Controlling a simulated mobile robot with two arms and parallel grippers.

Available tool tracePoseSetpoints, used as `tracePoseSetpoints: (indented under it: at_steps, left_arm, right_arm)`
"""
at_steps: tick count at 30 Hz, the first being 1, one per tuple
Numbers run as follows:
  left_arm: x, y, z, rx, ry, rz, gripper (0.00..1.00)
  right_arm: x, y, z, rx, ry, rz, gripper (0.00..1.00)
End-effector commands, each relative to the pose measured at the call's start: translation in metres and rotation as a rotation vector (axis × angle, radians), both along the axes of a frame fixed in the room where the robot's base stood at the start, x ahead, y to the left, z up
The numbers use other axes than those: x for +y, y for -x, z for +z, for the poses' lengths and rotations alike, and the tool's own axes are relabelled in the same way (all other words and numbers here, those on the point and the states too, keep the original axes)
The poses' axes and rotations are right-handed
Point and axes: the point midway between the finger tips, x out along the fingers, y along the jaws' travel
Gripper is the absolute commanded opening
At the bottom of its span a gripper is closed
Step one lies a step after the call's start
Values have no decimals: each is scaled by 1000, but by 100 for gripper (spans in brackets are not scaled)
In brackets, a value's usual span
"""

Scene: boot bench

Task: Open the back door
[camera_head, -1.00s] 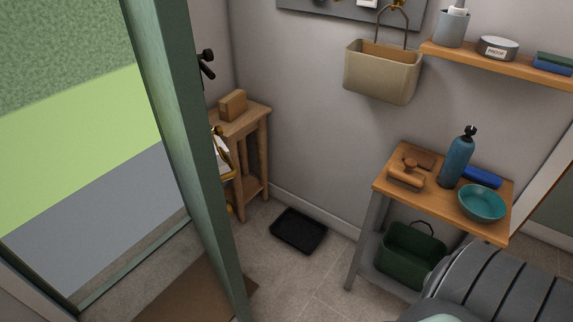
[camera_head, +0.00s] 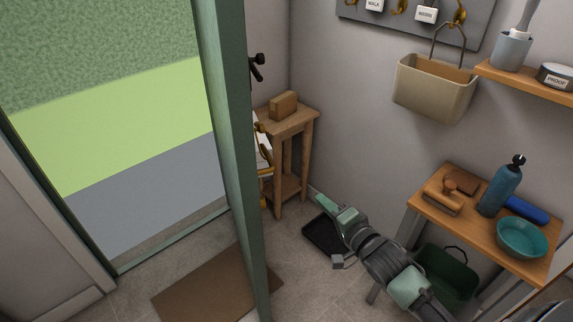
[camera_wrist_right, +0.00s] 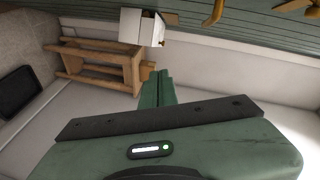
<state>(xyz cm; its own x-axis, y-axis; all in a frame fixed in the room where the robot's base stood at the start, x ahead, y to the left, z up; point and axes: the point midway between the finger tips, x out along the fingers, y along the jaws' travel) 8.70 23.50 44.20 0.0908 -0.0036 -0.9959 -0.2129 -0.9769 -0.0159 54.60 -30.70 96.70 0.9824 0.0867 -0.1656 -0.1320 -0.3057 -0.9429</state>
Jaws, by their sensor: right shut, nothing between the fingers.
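The green back door (camera_head: 235,150) stands swung open, seen nearly edge-on in the head view. A wide doorway to its left shows lawn and grey paving outside. A dark handle (camera_head: 257,66) and brass fittings (camera_head: 264,160) stick out on the door's right-hand side. My right gripper (camera_head: 323,203) is shut and empty, to the right of the door and apart from it, above the floor tray. In the right wrist view its closed green fingers (camera_wrist_right: 158,86) point towards a green planked surface (camera_wrist_right: 195,8) with brass fittings. My left gripper is not in view.
A wooden stand (camera_head: 293,121) with a brown block is behind the door. A black tray (camera_head: 319,236) lies on the floor. A wooden bench (camera_head: 480,235) with a bottle and bowl stands right, a green bin (camera_head: 447,278) below. A brown mat (camera_head: 205,292) lies by the doorway.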

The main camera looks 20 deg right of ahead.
Motion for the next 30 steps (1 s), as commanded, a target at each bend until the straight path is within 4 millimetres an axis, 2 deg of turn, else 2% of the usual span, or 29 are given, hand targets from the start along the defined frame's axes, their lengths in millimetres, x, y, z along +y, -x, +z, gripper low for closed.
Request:
tracePoseSetpoints:
  at_steps: [1, 3, 6, 10, 14, 25, 27, 30]
  left_arm:
    - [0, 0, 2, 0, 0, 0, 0]
    - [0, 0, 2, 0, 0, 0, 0]
    - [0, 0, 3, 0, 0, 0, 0]
    - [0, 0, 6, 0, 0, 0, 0]
    - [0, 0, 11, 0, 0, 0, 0]
    - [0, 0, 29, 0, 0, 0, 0]
    - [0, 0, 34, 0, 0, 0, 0]
    - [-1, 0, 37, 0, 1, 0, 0]
  right_arm:
    - [6, 0, 30, -44, -49, 13, 0]
    - [13, 1, 57, -81, -107, 26, 0]
    - [18, 1, 75, -107, -150, 37, 0]
    - [20, -7, 79, -113, -161, 39, 0]
    - [22, -27, 80, -114, -159, 39, 0]
    - [33, -101, 77, -112, -157, 38, 0]
    - [48, -99, 74, -109, -164, 40, 0]
    - [60, -100, 71, -109, -162, 38, 0]
